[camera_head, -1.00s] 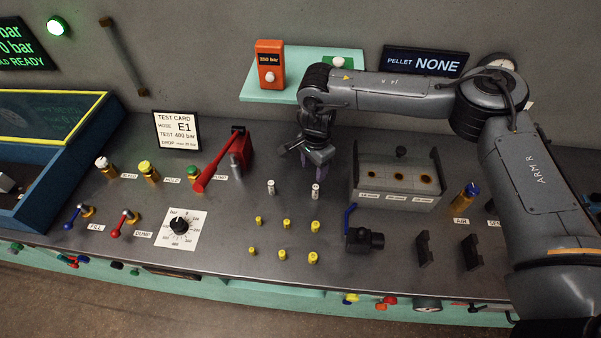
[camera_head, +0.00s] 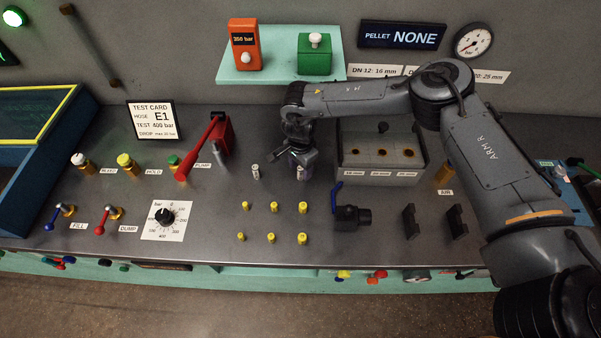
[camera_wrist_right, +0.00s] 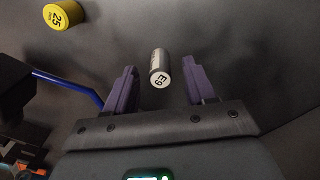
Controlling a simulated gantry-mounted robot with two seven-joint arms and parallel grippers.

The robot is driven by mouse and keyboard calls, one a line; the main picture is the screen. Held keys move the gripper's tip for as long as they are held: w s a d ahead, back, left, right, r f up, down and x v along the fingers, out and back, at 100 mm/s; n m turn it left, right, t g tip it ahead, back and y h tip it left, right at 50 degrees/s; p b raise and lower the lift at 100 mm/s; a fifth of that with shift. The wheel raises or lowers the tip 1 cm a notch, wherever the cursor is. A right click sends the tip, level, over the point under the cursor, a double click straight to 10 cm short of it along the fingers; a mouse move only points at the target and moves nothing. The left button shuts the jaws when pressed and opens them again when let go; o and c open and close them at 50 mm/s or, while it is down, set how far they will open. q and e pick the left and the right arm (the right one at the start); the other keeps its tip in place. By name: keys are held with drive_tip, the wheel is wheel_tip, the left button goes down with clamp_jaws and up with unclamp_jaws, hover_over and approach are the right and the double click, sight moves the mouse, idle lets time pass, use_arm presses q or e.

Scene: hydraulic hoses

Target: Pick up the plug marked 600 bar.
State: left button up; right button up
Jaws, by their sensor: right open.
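Two small silver plugs stand on the bench; the left one (camera_head: 256,171) is in clear view in the head view. The fingers are open, with a gap on both sides of the plug. I cannot read 600 bar on either plug. My left gripper is not in view.
Several yellow plugs (camera_head: 273,207) stand in front; one marked 25 (camera_wrist_right: 62,16) shows in the wrist view. A grey box with holes (camera_head: 380,176) is close right of the gripper. A blue-handled valve (camera_head: 350,216) stands nearby. The red pump lever (camera_head: 200,150) is left.

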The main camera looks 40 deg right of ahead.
drive_tip(key=shift+f, duration=0.4)
clamp_jaws()
drive_tip(key=shift+r, duration=0.1)
